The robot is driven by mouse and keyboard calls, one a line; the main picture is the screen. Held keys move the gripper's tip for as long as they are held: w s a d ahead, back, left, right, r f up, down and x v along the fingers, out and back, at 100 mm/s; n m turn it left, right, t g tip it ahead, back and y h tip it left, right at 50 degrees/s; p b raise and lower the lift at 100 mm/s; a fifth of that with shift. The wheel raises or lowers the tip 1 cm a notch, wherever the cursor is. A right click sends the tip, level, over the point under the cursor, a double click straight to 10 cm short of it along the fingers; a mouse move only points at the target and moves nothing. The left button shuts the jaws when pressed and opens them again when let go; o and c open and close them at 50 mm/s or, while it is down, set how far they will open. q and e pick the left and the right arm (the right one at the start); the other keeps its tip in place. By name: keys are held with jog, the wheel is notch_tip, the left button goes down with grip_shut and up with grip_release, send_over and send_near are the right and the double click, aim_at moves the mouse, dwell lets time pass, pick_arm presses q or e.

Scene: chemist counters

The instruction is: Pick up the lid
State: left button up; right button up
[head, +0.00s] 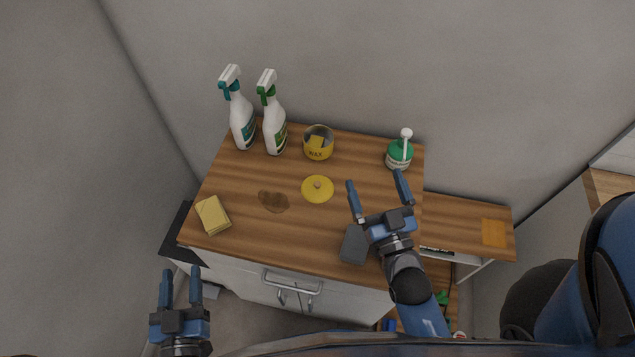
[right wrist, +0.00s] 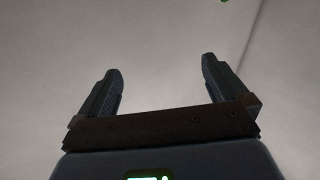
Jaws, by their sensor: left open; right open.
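The lid (head: 318,189) is a round yellow disc with a small brownish knob. It lies on the wooden counter top (head: 240,178) in the head view, just in front of a yellow tin marked WAX (head: 319,149). My right gripper (head: 379,187) is open and empty, to the right of the lid and apart from it. Its open fingers also show in the right wrist view (right wrist: 161,85), with only bare wall beyond them. My left gripper (head: 181,287) is open and empty, low at the left, in front of the counter's front edge.
Two spray bottles, one teal (head: 242,122) and one green (head: 273,125), stand at the back left. A green-topped pump bottle (head: 399,154) stands at the back right. A yellow sponge (head: 213,215) lies front left, beside a brown stain (head: 273,201). A dark grey block (head: 354,245) lies near the front edge.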

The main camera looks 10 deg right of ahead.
jog(key=w+a+n+g+y+p, duration=0.15)
jog(key=w+a+g, duration=0.3)
jog(key=w, duration=0.85)
jog(key=w+a+n+g+h+p, duration=0.15)
jog(key=w+a+g, duration=0.35)
jog(key=w, duration=0.7)
jog(key=g+h, duration=0.2)
jog(key=g, duration=0.9)
send_over(318, 184)
notch_tip(318, 184, down, 9)
jog(key=shift+s+d+f+n+b, duration=0.1)
jog(key=shift+f+n+b, duration=0.1)
jog(key=shift+f, duration=0.3)
jog(key=shift+s+f+n+b, duration=0.1)
jog(key=shift+f+b, duration=0.1)
jog(key=shift+f, duration=0.6)
jog(key=shift+f+p, duration=0.35)
jog(key=shift+f, duration=0.6)
jog(key=shift+w+f, duration=0.1)
jog(key=shift+f, duration=0.25)
jog(key=shift+w+f+p, duration=0.15)
jog(key=shift+f+p, duration=0.5)
jog(key=shift+f, duration=1.65)
